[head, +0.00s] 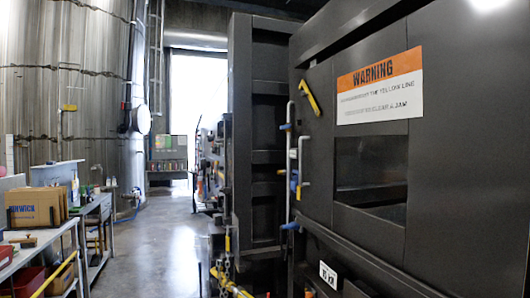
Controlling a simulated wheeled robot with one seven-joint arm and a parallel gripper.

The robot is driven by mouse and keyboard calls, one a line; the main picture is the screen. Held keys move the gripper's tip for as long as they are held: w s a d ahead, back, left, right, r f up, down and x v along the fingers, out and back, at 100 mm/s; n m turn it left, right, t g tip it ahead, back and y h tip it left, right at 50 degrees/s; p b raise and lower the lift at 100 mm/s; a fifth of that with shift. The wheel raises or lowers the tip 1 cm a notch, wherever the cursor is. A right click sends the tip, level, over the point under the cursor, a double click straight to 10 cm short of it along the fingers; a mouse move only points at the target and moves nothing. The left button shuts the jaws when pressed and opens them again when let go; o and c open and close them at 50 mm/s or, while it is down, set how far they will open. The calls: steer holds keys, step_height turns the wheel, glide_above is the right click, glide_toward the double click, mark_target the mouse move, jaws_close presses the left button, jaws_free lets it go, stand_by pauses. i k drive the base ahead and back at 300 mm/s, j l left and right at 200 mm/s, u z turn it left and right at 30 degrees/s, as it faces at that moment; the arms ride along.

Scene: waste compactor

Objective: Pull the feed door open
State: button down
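The feed door appears to be the large black panel (355,215) of the compactor at the right, with a recessed dark window (370,175). Along its left edge runs a vertical grey rod (289,165) with blue fittings, and a grey bent handle (303,160) stands beside it. A yellow lever (309,97) sits tilted near the top left of the panel. A black ribbed frame (268,130) stands left of the rod. I cannot tell whether the panel is latched or slightly ajar. My gripper is not in view.
An orange and white warning sign (379,87) is on the black panel. Yellow bars and a chain (228,268) are low at the frame's foot. A workbench (45,248) with a cardboard box (36,207) stands at the left. Bare grey floor (165,250) lies between.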

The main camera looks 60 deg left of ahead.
mark_target(466, 234)
steer(key=u, duration=1.1)
steer(key=i+j, duration=0.85)
steer(key=j, duration=0.2)
steer(key=i+j, duration=0.85)
steer(key=j, duration=0.15)
steer(key=j+u, duration=0.05)
